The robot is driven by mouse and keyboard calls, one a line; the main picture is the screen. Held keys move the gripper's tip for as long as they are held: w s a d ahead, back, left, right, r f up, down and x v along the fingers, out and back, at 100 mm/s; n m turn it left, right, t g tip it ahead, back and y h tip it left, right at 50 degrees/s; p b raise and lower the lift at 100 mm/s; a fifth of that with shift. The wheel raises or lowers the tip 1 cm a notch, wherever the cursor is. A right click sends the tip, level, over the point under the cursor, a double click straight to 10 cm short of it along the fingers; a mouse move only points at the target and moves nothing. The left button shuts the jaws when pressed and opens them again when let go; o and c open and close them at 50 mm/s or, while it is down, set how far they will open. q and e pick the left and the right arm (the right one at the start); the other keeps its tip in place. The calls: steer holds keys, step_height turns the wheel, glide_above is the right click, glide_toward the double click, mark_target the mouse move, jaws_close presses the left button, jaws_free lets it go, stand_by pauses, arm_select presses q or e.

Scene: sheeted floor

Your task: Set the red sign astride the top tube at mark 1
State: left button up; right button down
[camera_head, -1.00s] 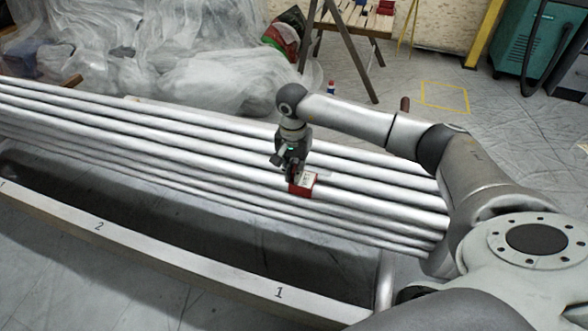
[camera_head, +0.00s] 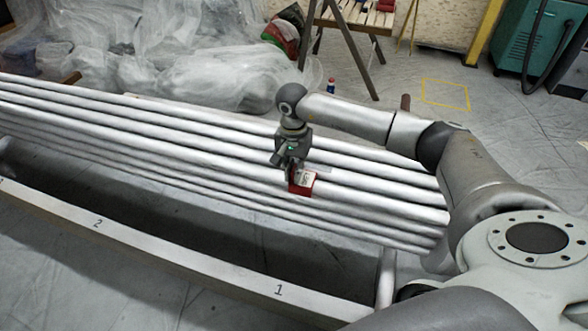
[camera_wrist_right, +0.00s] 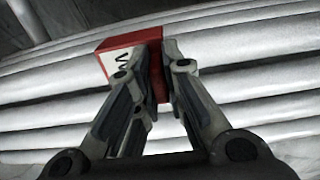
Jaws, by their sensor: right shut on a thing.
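The red sign (camera_head: 302,188) has a white face with dark lettering. My right gripper (camera_head: 294,170) is shut on it and holds it at the stack of grey tubes (camera_head: 190,160). In the right wrist view the sign (camera_wrist_right: 119,57) sits between the two fingers (camera_wrist_right: 158,75), with tubes behind it. I cannot tell whether the sign touches a tube. Mark 1 (camera_head: 279,290) is a dark numeral on the pale beam in front of the stack, to the left of and nearer than the sign. My left gripper is not in view.
The pale beam (camera_head: 190,256) runs along the front and also bears a mark 2 (camera_head: 97,223). A post (camera_head: 386,277) stands at the stack's right end. Plastic sheeting (camera_head: 190,70) lies behind. A wooden trestle (camera_head: 350,24) and a green machine (camera_head: 535,40) stand farther back.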

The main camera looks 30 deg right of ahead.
stand_by(0.4)
steer(key=c, duration=1.4)
jaws_free()
steer(key=shift+c, duration=0.2)
